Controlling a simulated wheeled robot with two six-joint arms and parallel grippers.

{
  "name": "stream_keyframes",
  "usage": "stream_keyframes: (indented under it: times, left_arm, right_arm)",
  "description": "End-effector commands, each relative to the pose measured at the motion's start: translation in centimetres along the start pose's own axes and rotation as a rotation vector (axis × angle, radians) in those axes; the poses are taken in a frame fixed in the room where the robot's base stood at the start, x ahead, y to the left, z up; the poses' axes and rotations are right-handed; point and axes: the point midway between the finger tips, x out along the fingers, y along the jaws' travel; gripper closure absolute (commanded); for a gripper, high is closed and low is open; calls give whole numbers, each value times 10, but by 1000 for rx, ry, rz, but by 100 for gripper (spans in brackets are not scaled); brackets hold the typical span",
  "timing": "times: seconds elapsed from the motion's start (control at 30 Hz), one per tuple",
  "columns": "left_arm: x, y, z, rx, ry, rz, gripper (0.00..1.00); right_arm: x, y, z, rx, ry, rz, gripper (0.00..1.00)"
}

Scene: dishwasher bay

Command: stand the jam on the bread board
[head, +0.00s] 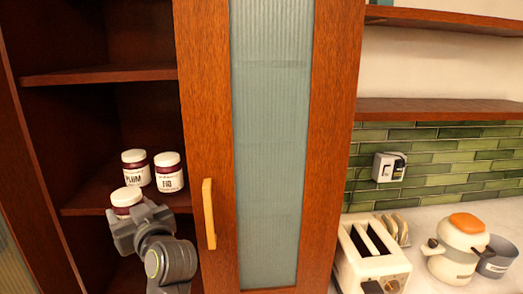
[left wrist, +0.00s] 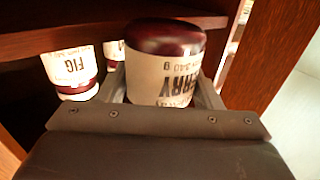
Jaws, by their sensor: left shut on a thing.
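My left gripper (head: 128,216) is shut on a jam jar (head: 126,197) with a white lid and dark red contents, at the front of the cupboard shelf. In the left wrist view the held jar (left wrist: 165,65) shows a pale label with part of a word ending in "RRY". Whether it touches the shelf I cannot tell. Behind it stand a plum jar (head: 134,168) and a fig jar (head: 169,172); the fig jar also shows in the left wrist view (left wrist: 70,68). No bread board is visible. My right gripper is not in view.
The cupboard shelf (head: 85,203) lies between a side wall and a glazed door (head: 270,140) with a yellow handle (head: 209,213). Right of it, the counter holds a toaster (head: 370,262), a white pot with an orange lid (head: 457,248) and a grey pot (head: 497,258).

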Motion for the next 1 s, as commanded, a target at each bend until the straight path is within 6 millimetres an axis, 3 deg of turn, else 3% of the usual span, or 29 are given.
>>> stream_keyframes:
  times: [0.03,0.2,0.5,0.73,1.0]
  left_arm:
    - [-3,2,16,0,0,43,81]
    - [-17,14,50,-4,3,219,81]
    - [-53,29,93,-4,6,504,81]
    - [-86,33,112,-3,8,696,81]
    - [-111,33,117,-3,8,814,81]
  right_arm:
    - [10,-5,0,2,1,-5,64]
    - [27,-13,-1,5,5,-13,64]
    - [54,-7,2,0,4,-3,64]
    - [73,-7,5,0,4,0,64]
    - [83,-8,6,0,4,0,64]
